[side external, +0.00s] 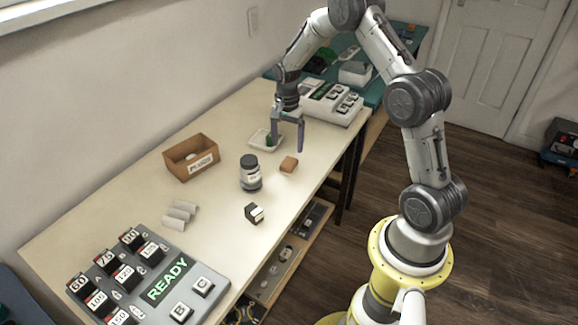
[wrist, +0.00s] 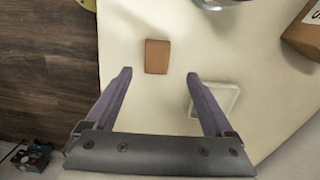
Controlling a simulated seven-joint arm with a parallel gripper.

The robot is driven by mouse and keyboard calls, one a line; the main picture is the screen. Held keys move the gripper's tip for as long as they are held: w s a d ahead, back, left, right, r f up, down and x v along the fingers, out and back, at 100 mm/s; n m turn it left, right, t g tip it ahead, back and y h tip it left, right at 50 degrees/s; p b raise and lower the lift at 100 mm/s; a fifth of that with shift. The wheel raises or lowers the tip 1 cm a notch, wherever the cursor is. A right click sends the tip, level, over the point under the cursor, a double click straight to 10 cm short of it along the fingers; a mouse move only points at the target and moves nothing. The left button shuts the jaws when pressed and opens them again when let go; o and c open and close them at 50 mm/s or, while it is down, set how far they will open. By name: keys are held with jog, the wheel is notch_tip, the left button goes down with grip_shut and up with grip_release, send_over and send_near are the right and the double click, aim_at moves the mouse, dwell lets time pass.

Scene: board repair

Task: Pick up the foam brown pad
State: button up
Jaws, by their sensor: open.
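The foam brown pad (side external: 288,164) is a small orange-brown block lying flat on the cream table. In the wrist view it (wrist: 157,56) lies ahead of the fingertips, between their lines. My gripper (side external: 287,143) has two purple fingers, spread wide with nothing between them, above the table and behind the pad in the side view. In the wrist view my gripper (wrist: 158,73) is apart from the pad.
A white tray (wrist: 232,98) with a green item lies beside one finger. A dark-lidded jar (side external: 250,173), a brown box (side external: 176,165) and a small black block (side external: 254,213) stand nearby. The table's edge is close to the pad.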

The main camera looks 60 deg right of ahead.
aim_at(290, 161)
jog(key=shift+s+d+f, duration=0.1)
jog(key=shift+d+f, duration=0.05)
jog(key=shift+f, duration=1.75)
jog(key=shift+s+d+f, duration=0.1)
jog(key=shift+d+f, duration=0.05)
jog(key=shift+f, duration=1.75)
grip_shut()
jog(key=shift+r, duration=0.15)
